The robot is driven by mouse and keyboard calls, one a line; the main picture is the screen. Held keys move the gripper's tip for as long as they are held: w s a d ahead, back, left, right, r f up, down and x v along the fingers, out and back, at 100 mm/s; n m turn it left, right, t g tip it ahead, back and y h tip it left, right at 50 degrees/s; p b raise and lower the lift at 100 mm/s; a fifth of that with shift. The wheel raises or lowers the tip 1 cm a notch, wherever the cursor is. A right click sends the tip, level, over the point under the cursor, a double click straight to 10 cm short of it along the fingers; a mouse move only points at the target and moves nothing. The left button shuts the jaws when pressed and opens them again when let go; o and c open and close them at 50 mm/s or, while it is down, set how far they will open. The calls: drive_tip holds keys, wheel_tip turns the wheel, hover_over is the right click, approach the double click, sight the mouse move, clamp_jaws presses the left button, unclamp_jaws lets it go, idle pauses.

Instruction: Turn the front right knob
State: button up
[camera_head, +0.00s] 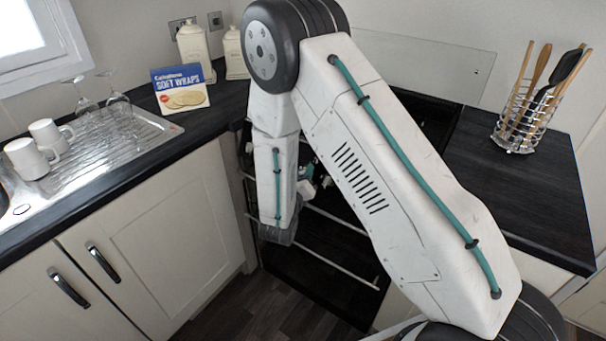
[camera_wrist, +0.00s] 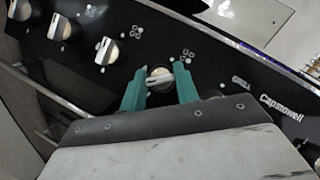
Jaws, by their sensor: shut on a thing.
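In the wrist view, my gripper (camera_wrist: 159,76) has its two green fingers on either side of a stove knob (camera_wrist: 160,79) and is shut on it. The knob has a pale handle with a grip bar and sits on the black control panel (camera_wrist: 225,72). A printed burner mark is beside it. The bar looks nearly level in this view, slightly tilted. In the head view, my arm hides most of the stove front and the knobs.
Several other knobs, including a nearer one (camera_wrist: 106,50) and a farther one (camera_wrist: 60,27), line the panel to the left. An oven handle rail (camera_head: 340,266) runs below. A utensil rack (camera_head: 522,125) stands on the right worktop, and a sink drainer (camera_head: 115,140) with mugs is left.

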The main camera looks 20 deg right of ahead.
drive_tip(key=shift+m, duration=0.4)
drive_tip(key=m+g+h, duration=0.1)
drive_tip(key=m+h, duration=0.1)
drive_tip(key=m, duration=0.1)
drive_tip(key=m+g+h, duration=0.1)
drive_tip(key=m+h, duration=0.1)
drive_tip(key=m, duration=0.2)
drive_tip(key=shift+w+a+f+m+g, duration=0.1)
drive_tip(key=shift+m+g, duration=0.2)
drive_tip(key=m+g+h, duration=0.1)
drive_tip(key=m+g, duration=0.1)
drive_tip(key=m, duration=0.2)
drive_tip(key=m+g+h, duration=0.1)
drive_tip(key=m+g, duration=0.1)
drive_tip(key=m, duration=0.3)
drive_tip(key=shift+w, duration=0.1)
drive_tip(key=m+g, duration=0.2)
drive_tip(key=m, duration=0.2)
drive_tip(key=m+g, duration=0.2)
drive_tip(key=m, duration=0.2)
drive_tip(key=shift+w+a+g, duration=0.1)
drive_tip(key=shift+g, duration=0.3)
drive_tip(key=m+g+y, duration=0.1)
drive_tip(key=m, duration=0.2)
drive_tip(key=m+g+y, duration=0.1)
drive_tip(key=m, duration=0.2)
drive_tip(key=shift+r+m+y, duration=0.2)
drive_tip(key=shift+m+y, duration=0.1)
drive_tip(key=shift+y, duration=0.1)
